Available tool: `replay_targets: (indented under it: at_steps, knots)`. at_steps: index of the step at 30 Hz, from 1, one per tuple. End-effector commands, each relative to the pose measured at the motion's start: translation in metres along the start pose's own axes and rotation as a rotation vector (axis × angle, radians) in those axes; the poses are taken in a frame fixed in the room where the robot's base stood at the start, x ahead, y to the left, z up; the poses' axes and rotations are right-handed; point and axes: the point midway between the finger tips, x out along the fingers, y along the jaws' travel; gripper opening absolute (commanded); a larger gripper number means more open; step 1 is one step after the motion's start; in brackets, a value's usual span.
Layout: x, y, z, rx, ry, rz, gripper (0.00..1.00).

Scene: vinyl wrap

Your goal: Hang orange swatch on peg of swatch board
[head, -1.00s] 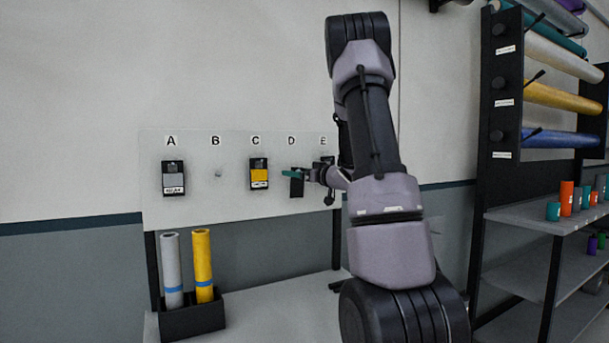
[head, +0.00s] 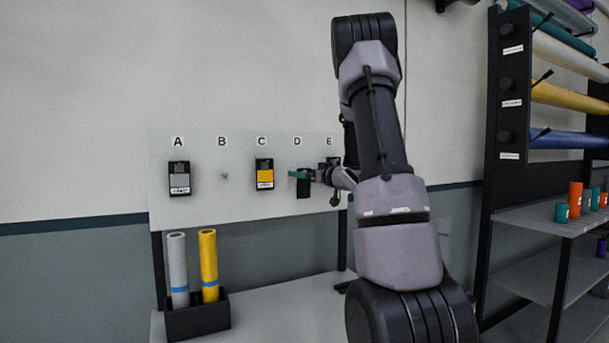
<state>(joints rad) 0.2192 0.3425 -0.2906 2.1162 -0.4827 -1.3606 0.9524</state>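Spot B shows a bare peg (head: 224,176). No orange face shows on the board.
A grey swatch (head: 179,179) hangs at A and a yellow swatch (head: 264,174) at C. My forearm partly covers the area at E. A black box (head: 197,320) with grey and yellow rolls stands below. A roll rack (head: 507,110) and shelves (head: 530,215) are right.

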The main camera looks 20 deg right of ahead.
Motion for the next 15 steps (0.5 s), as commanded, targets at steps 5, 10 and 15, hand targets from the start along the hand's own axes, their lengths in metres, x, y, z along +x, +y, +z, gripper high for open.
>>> replay_targets:
  at_steps: [5, 10, 15]
  knots:
    - [0.0, 0.0, 0.0, 0.0, 0.0, 0.0, 1.0]
    - [-0.009, 0.001, 0.0, 0.001, 0.0, 0.003, 1.0]
    - [-0.039, 0.002, -0.001, 0.0, 0.0, 0.004, 1.0]
